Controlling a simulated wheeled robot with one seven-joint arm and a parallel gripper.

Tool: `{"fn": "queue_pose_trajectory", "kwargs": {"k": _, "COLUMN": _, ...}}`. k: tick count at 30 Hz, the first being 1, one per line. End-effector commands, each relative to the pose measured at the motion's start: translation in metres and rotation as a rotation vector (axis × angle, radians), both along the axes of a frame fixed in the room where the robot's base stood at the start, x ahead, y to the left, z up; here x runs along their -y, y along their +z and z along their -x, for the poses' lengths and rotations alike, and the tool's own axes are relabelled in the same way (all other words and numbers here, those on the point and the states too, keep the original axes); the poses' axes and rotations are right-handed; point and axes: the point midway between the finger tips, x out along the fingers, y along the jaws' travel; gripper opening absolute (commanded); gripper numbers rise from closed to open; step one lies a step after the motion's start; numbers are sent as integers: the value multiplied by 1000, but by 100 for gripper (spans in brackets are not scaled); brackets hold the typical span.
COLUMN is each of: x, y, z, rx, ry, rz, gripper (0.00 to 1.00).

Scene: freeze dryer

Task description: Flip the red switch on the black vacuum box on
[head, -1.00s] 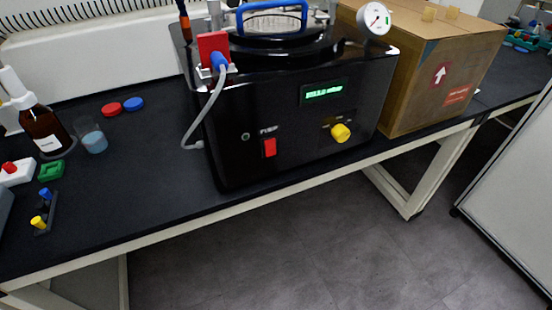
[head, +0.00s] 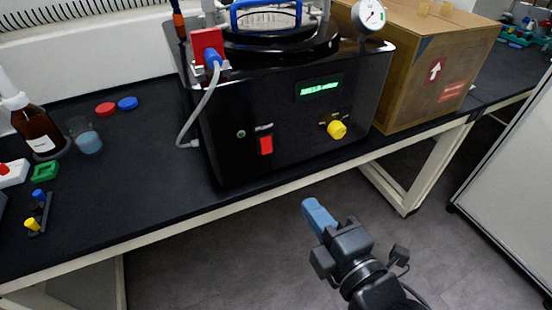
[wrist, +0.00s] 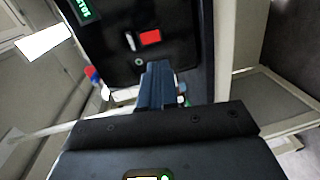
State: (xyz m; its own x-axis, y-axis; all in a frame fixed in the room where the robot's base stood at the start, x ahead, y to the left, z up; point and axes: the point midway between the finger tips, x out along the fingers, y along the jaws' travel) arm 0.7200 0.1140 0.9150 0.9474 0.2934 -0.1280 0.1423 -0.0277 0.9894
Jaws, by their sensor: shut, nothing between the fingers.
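The black vacuum box (head: 222,118) stands on the dark bench. Its red switch (head: 265,145) is on the lower front face, under a small white label. The switch also shows in the wrist view (wrist: 151,37), above my fingertips. My gripper (head: 317,212) is shut and empty, in front of the bench, below and to the right of the switch and apart from it. In the wrist view the blue fingers (wrist: 157,78) are together and point towards the box's front. I cannot tell from these frames which way the switch is tipped.
A yellow knob (head: 337,129) and a lit green display (head: 319,88) share the box's front. A grey cable (head: 203,105) hangs at its left. A cardboard box (head: 405,95) stands close at right. Bottles and small items sit at far left. The floor in front is clear.

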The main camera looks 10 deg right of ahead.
Motion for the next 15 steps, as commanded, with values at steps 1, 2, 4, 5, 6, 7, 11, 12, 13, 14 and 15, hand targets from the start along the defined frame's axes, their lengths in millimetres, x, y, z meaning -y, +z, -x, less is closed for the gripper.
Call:
{"fn": "queue_pose_trajectory", "kwargs": {"k": 1, "x": -5, "y": 3, "z": -6, "rx": 12, "ry": 10, "rz": 21, "gripper": 0}}
{"fn": "queue_pose_trajectory", "kwargs": {"k": 2, "x": -7, "y": 4, "z": -8, "rx": 16, "ry": 13, "rz": 33, "gripper": 0}}
{"fn": "queue_pose_trajectory", "kwargs": {"k": 4, "x": -9, "y": 6, "z": -12, "rx": 23, "ry": 19, "rz": 54, "gripper": 0}}
{"fn": "queue_pose_trajectory", "kwargs": {"k": 5, "x": -10, "y": 6, "z": -13, "rx": 24, "ry": 21, "rz": 58, "gripper": 0}}
{"fn": "queue_pose_trajectory", "kwargs": {"k": 6, "x": -11, "y": 6, "z": -14, "rx": 26, "ry": 22, "rz": 63, "gripper": 0}}
{"fn": "queue_pose_trajectory", "kwargs": {"k": 7, "x": -11, "y": 6, "z": -14, "rx": 26, "ry": 23, "rz": 65, "gripper": 0}}
{"fn": "queue_pose_trajectory", "kwargs": {"k": 11, "x": -11, "y": 6, "z": -14, "rx": 26, "ry": 23, "rz": 65, "gripper": 0}}
{"fn": "queue_pose_trajectory", "kwargs": {"k": 12, "x": -11, "y": 6, "z": -14, "rx": 26, "ry": 23, "rz": 65, "gripper": 0}}
{"fn": "queue_pose_trajectory", "kwargs": {"k": 13, "x": -11, "y": 6, "z": -14, "rx": 26, "ry": 23, "rz": 65, "gripper": 0}}
{"fn": "queue_pose_trajectory", "kwargs": {"k": 14, "x": -11, "y": 6, "z": -14, "rx": 26, "ry": 23, "rz": 65, "gripper": 0}}
{"fn": "queue_pose_trajectory", "kwargs": {"k": 15, "x": -11, "y": 6, "z": -14, "rx": 26, "ry": 23, "rz": 64, "gripper": 0}}
